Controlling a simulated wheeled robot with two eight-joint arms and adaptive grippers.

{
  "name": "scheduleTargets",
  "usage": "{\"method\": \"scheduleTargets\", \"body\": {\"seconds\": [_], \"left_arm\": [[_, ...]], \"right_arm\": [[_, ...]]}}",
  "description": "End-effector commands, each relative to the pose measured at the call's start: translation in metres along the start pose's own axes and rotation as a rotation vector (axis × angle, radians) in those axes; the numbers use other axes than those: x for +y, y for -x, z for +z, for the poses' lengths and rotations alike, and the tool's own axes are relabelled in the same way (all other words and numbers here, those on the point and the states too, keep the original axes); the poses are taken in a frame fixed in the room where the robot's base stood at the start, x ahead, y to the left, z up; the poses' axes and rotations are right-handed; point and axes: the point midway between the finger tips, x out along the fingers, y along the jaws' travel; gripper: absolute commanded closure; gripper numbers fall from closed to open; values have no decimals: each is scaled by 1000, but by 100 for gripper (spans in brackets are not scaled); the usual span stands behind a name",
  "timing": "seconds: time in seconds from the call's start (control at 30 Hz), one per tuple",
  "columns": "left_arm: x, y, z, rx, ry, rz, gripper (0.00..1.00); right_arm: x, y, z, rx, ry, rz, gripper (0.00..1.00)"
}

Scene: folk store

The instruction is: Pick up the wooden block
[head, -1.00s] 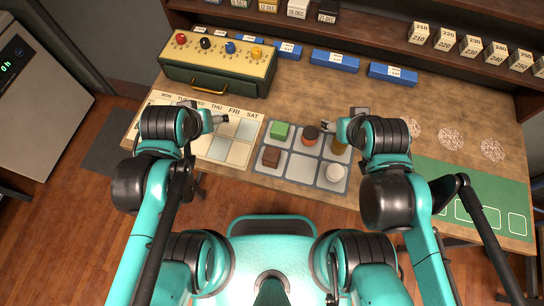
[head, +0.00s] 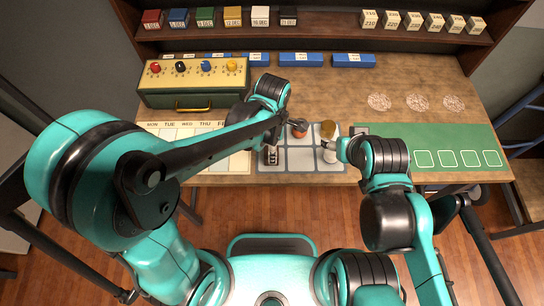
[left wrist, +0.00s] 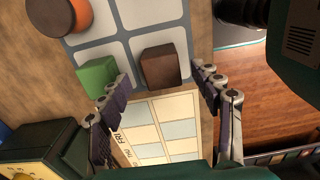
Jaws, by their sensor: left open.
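The wooden block, a dark brown block (left wrist: 160,66), sits in a cell of the grey tray (left wrist: 117,38) in the left wrist view. My left gripper (left wrist: 162,86) is open and empty, with one finger on either side of the block's near end; contact is not clear. In the head view my left gripper (head: 271,155) is over the tray's left part, and the block is hidden beneath it and the arm. My right gripper (head: 328,147) is at the tray's right side; its jaws are too small to read.
A green block (left wrist: 97,78) is close beside the left finger. An orange round piece (left wrist: 76,16) is farther off; a brown cylinder (head: 327,129) and a white piece (head: 330,156) are near my right gripper. A green drawer box (head: 195,82) stands behind the calendar.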

Motion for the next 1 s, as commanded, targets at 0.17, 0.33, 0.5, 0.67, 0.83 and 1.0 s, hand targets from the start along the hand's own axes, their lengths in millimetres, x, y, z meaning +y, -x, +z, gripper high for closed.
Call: {"method": "scheduleTargets", "body": {"seconds": [0.17,0.33,0.5,0.67,0.83,1.0], "left_arm": [[-1,-29,-2,0,-1,1,35],[-1,-51,-2,-1,-1,1,35],[-2,-54,-2,-1,-2,1,35],[-2,-53,-2,-1,-2,1,43],[-2,-53,-2,-1,-2,1,88],[-2,-53,-2,-1,-2,1,90]], "right_arm": [[0,-13,9,0,0,0,40],[0,-20,14,0,0,0,40],[0,-20,14,0,0,0,40],[0,-20,14,0,0,0,40],[0,-20,14,0,0,0,40],[0,-20,14,0,0,0,40]]}}
